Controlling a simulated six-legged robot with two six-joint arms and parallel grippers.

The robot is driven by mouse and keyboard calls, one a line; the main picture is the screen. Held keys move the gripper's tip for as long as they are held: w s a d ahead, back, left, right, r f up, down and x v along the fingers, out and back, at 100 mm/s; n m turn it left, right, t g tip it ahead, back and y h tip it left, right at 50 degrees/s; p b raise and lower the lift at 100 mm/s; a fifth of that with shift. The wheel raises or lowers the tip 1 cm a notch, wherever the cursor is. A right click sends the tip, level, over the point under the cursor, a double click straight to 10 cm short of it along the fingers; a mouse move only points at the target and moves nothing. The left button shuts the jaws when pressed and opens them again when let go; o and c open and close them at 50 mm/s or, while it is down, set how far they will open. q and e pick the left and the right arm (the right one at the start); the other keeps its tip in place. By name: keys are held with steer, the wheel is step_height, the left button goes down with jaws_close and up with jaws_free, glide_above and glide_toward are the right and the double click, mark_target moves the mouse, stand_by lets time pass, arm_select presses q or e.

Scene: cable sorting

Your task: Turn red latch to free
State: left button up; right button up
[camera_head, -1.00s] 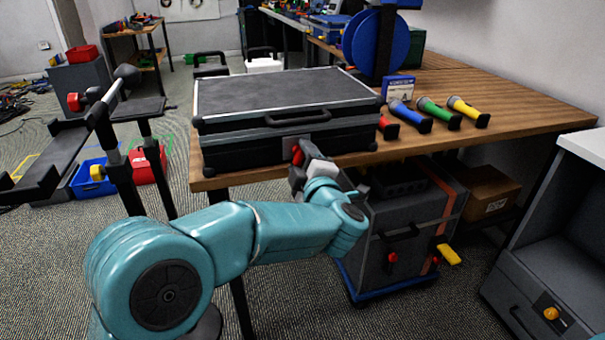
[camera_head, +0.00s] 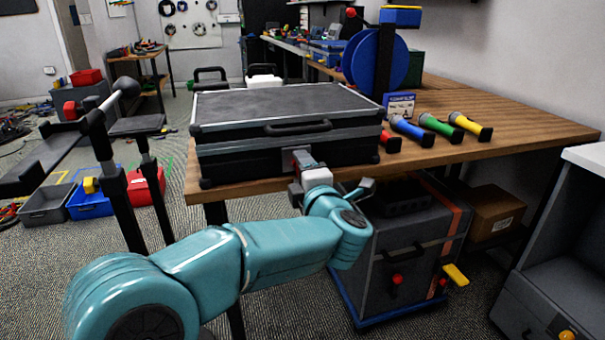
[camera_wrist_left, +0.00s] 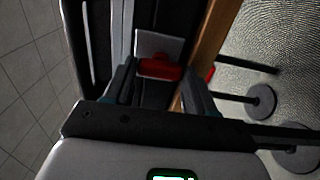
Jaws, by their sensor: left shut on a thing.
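The closed black case (camera_head: 285,115) with silver edges lies on the wooden table, its handle (camera_head: 298,128) on the front face. The red latch (camera_wrist_left: 160,69) sits on a pale plate (camera_wrist_left: 158,45) on the case's front, below the handle. My left gripper (camera_head: 308,170) is at that latch in the head view. In the wrist view the latch lies between the two fingers of my left gripper (camera_wrist_left: 157,82), which is shut on it. In the head view the gripper hides most of the latch. My right gripper is not in view.
Several torches, including a green one (camera_head: 440,126), lie on the table (camera_head: 530,120) right of the case. A blue reel (camera_head: 375,62) stands behind. A grey wheeled case (camera_head: 405,255) is under the table, close to my left forearm.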

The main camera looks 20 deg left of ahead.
arm_select(q)
steer(key=o, duration=1)
steer(key=shift+o, duration=0.2)
steer(key=p+v, duration=0.2)
steer(key=v, duration=1.4)
steer(key=shift+d+p, duration=0.15)
steer(key=shift+p, duration=0.15)
steer(key=shift+s, duration=0.15)
